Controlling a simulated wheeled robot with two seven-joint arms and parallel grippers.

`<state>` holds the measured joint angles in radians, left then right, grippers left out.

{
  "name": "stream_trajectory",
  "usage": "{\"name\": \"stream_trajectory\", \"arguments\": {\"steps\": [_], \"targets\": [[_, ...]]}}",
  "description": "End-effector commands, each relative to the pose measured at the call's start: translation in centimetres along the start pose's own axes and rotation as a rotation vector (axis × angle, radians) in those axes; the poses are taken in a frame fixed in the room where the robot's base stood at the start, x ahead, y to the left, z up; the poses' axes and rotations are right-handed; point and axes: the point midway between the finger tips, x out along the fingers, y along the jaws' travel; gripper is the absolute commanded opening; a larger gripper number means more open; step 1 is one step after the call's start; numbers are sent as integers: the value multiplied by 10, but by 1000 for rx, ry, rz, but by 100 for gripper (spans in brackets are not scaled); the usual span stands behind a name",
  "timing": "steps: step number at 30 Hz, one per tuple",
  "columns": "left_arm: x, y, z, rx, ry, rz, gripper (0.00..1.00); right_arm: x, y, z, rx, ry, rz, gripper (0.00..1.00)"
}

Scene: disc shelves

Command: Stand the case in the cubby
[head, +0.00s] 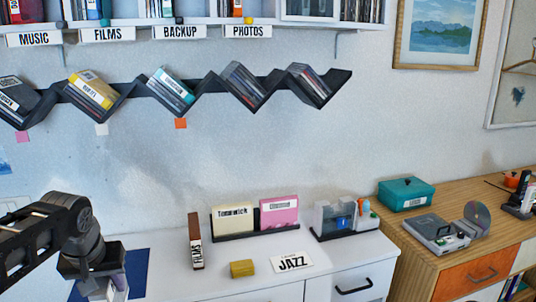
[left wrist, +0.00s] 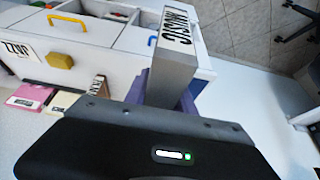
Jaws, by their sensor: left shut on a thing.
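My left gripper (head: 104,284) is at the bottom left of the head view, low over the white cabinet's left part. In the left wrist view it is shut on a grey case (left wrist: 172,72) whose spine label reads MUSIC. The case sticks out between the purplish fingers, clear of the other boxes. In the head view the held case is mostly hidden by the gripper and cut by the frame edge. The cubbies are along the top, above labels MUSIC (head: 34,40), FILMS (head: 107,34), BACKUP (head: 180,31) and PHOTOS (head: 248,30). My right gripper is not in view.
A zigzag rack (head: 212,84) with cases hangs below the cubbies. A FILMS case (head: 196,241), a cream box (head: 234,220), a pink box (head: 279,213), a yellow block (head: 242,268) and a JAZZ card (head: 292,263) are on the white cabinet. A teal box (head: 406,193) is right.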

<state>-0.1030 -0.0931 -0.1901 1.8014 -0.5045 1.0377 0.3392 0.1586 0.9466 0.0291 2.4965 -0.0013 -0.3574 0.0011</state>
Motion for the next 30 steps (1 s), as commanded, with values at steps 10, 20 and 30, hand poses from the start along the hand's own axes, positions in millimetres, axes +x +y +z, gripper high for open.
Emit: {"name": "stream_trajectory", "arguments": {"steps": [10, 20, 30], "targets": [[48, 50, 10, 87, 5, 17, 0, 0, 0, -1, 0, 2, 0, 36], [117, 131, 50, 230, 3, 78, 0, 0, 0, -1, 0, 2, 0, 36], [147, 170, 82, 300, 0, 129, 0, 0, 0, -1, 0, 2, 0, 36]]}}
